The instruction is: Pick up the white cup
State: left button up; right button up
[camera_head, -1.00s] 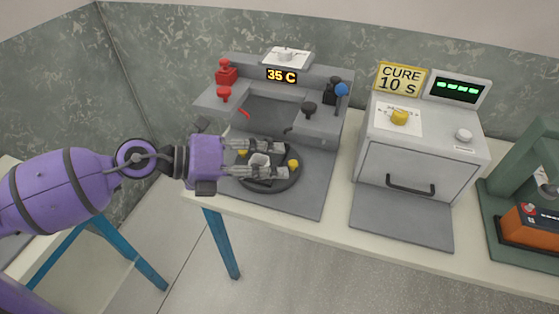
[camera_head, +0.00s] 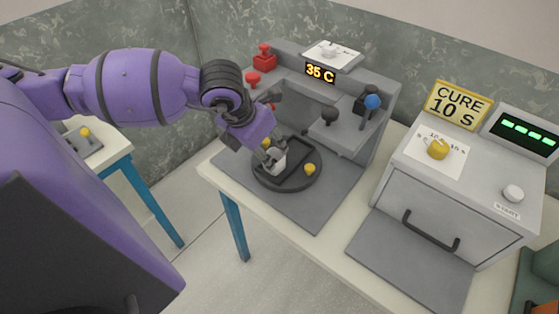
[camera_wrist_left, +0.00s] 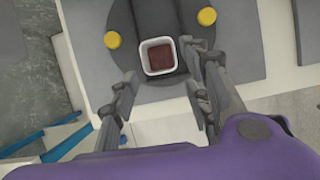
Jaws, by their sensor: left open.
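The white cup (camera_head: 278,162) stands on a dark round plate (camera_head: 313,181) on the grey mat of the 35 C machine. In the left wrist view the cup (camera_wrist_left: 144,60) has a square white rim and a dark red-brown inside. My left gripper (camera_head: 270,153) comes down over the plate at the cup, and its fingers partly hide the cup in the head view. In the left wrist view the left gripper (camera_wrist_left: 163,98) is open, with its fingers spread wider than the cup and the cup beyond the gap between them. My right gripper is not in view.
Two yellow knobs (camera_head: 310,168) sit on the plate, either side of the cup. The 35 C machine (camera_head: 375,90) with red, black and blue knobs rises behind. A grey curing box (camera_head: 425,195) with a handle stands to the right. Bare mat lies in front of the plate.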

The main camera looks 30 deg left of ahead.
aim_at(274, 157)
pick_arm(q)
jog(key=shift+x, duration=1)
jog(key=x, duration=0.2)
jog(key=w+x, duration=0.1)
jog(key=x, duration=0.1)
jog(key=shift+f, duration=0.25)
jog(key=c, duration=0.6)
jog(key=shift+c, duration=0.4)
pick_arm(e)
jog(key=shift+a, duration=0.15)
